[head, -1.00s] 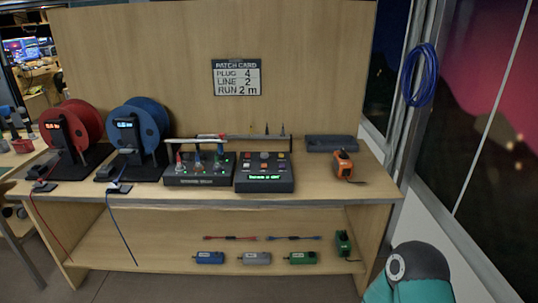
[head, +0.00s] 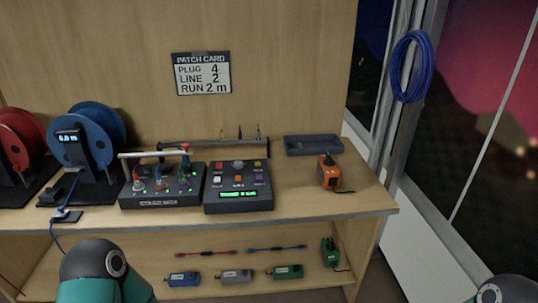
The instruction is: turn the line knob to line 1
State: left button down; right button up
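A dark grey control box (head: 238,203) with a lit green display stands on the bench top. A round knob (head: 238,165) sits at the back middle of its panel, among coloured buttons. Its pointer and any line labels are too small to read, and I cannot tell whether it is the line knob. The patch card (head: 202,74) on the back board reads plug 4, line 2, run 2 m. Only rounded teal parts of my arms show at the bottom left and bottom right. Neither gripper is in view.
The stage box (head: 161,202), with plugs and a pale bar, stands close left of the control box. Blue (head: 102,128) and red (head: 17,140) reels stand farther left. An orange tool (head: 327,174) and a grey tray (head: 313,146) are right. Bench between is partly clear.

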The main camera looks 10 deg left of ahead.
aim_at(238, 164)
jog(key=u, duration=0.15)
jog(key=i, duration=0.95)
jog(key=u, duration=0.8)
